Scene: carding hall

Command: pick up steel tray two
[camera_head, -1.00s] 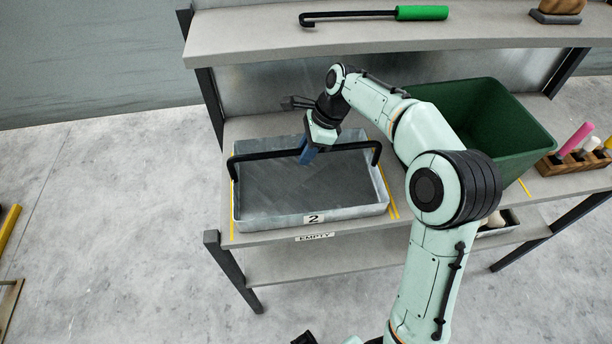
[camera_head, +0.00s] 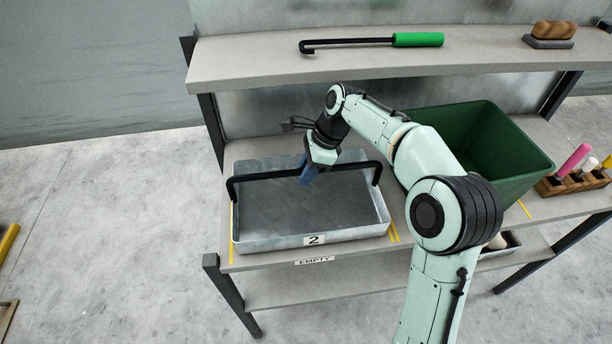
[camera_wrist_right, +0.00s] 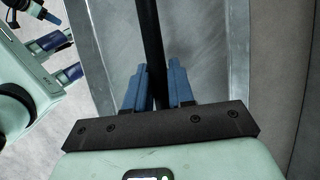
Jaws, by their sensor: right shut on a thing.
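Steel tray two (camera_head: 346,235) is a shallow grey metal tray with a "2" label on its front wall. It sits level on the workbench (camera_head: 396,218) between yellow marks, and its inside looks empty. A black bar handle (camera_head: 262,176) spans it from left to right. My right gripper (camera_head: 307,176) comes down over the middle of the handle. In the right wrist view, its blue fingers (camera_wrist_right: 160,88) stand on both sides of the black handle (camera_wrist_right: 152,40) and are shut on it. I cannot make out my left gripper.
A green bin (camera_head: 500,135) stands close right of the tray, behind my right arm. A wooden rack (camera_head: 575,183) with coloured handles is farther right. The upper shelf (camera_head: 260,65) overhangs the back and holds a green-handled hook (camera_head: 415,40) and a brush (camera_head: 552,32).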

